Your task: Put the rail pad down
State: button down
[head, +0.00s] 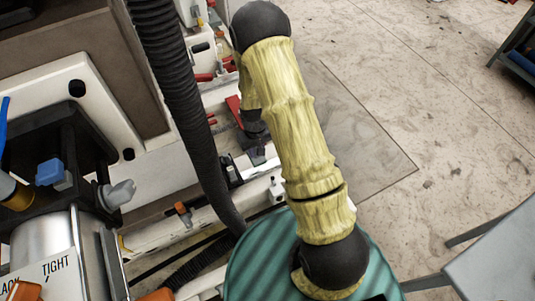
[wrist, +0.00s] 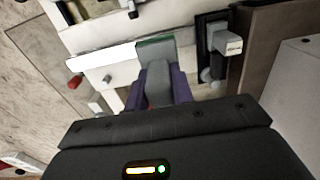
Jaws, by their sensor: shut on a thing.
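My gripper (wrist: 158,92) shows in the wrist view as two purple fingers below the picture's middle. It is shut on a grey piece (wrist: 158,78), which I take to be the rail pad. The piece lies between the fingers and points away from my wrist. Its far end meets or overlaps a grey-green block (wrist: 155,46) on a white surface; I cannot tell whether they touch. In the head view my yellow-sleeved arm crosses the middle, and I cannot make out the held piece clearly there.
A white strip (wrist: 105,57) lies left of the block, and a black-framed grey fitting (wrist: 218,52) stands to its right. In the head view a black ribbed hose (head: 180,90) runs close left of my arm. Open floor (head: 440,110) lies to the right, with a grey table (head: 495,255) at lower right.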

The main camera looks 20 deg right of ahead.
notch_tip(320, 180, up, 9)
jog(key=w+d+m, duration=0.2)
jog(key=shift+w+d+f, duration=0.15)
jog(key=shift+w+d, duration=0.1)
jog(key=shift+d, duration=0.15)
